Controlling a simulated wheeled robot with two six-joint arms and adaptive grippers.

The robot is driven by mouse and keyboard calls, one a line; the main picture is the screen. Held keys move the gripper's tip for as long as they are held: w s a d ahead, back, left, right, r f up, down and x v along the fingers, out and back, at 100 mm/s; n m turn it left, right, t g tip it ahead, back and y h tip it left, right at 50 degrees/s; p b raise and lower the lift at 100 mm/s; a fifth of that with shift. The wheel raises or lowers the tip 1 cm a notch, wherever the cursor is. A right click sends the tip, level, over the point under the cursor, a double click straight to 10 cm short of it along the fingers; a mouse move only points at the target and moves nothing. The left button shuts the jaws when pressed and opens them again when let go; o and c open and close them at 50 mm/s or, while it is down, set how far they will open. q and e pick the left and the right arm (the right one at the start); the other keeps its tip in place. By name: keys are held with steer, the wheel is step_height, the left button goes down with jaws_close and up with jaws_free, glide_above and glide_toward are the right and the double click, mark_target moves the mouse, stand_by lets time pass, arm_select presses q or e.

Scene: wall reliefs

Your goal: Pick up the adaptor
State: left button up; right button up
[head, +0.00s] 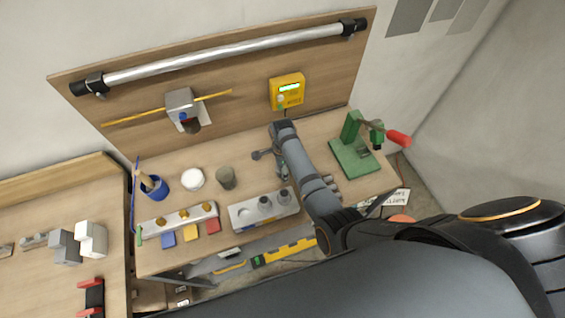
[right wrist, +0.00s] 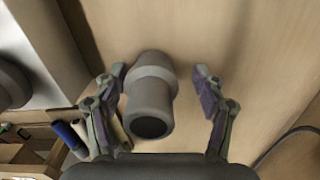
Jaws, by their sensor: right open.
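The adaptor (right wrist: 150,95) is a grey stepped tube with a dark open end, seen in the right wrist view against the wooden tabletop. My right gripper (right wrist: 163,85) is open, with one finger on each side of the adaptor. The adaptor is nearer the left finger, and a gap shows on the right; I cannot tell if the left finger touches it. In the head view my right gripper (head: 282,170) is over the bench, right of the grey holder, and is partly hidden by my arm. I cannot make out the adaptor between the fingers there. My left gripper is not in view.
A grey holder (head: 239,223) with grey round parts stands left of my right gripper. A grey cup (head: 226,178), a white round item (head: 193,179) and a blue pot (head: 157,188) stand further left. A green press (head: 354,157) with a red handle stands to the right.

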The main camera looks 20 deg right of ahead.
steer(key=shift+a, duration=0.1)
steer(key=shift+s+a+r, duration=0.15)
steer(key=shift+s+a, duration=0.05)
steer(key=shift+c, duration=0.7)
steer(key=shift+s+a+r, duration=0.15)
steer(key=shift+s+a, duration=0.05)
steer(key=shift+s, duration=0.05)
steer(key=shift+c, duration=1.3)
steer(key=shift+s+r, duration=0.1)
steer(key=shift+c, duration=2.3)
steer(key=shift+d+f, duration=0.2)
steer(key=c, duration=0.4)
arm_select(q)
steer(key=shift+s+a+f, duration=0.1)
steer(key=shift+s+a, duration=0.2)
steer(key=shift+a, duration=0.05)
arm_select(e)
steer(key=shift+a, duration=0.1)
